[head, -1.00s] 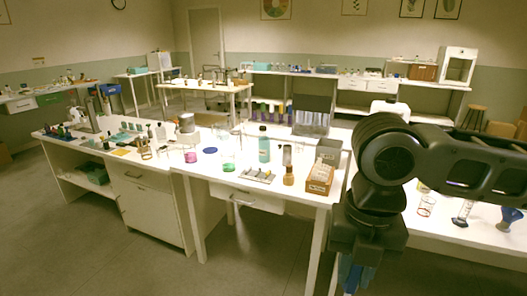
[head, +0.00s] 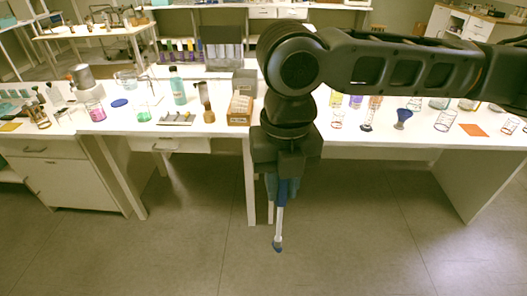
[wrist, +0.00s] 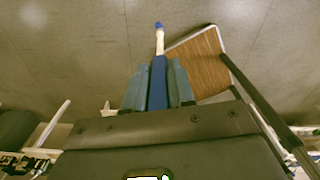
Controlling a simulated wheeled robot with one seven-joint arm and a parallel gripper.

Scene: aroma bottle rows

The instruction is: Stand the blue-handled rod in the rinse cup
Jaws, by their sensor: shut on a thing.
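My gripper (head: 282,190) hangs pointing down in front of the bench, shut on the handle of the blue-handled rod (head: 280,222). The rod's pale shaft points down over the floor and ends in a blue tip. In the wrist view the blue handle (wrist: 158,85) sits between the two grey-blue fingers, with the pale shaft beyond it. Several cups and beakers stand on the bench, among them one with pink liquid (head: 96,112), one with green liquid (head: 143,115) and a clear one (head: 445,121). I cannot tell which is the rinse cup.
The white bench (head: 190,135) runs behind my arm. On it stand a teal bottle (head: 178,87), a brown bottle (head: 207,108), a box of slides (head: 239,110), a blue funnel-like piece (head: 403,118) and an orange sheet (head: 473,130). A brown panel (wrist: 200,62) shows beside the rod. The foreground floor is clear.

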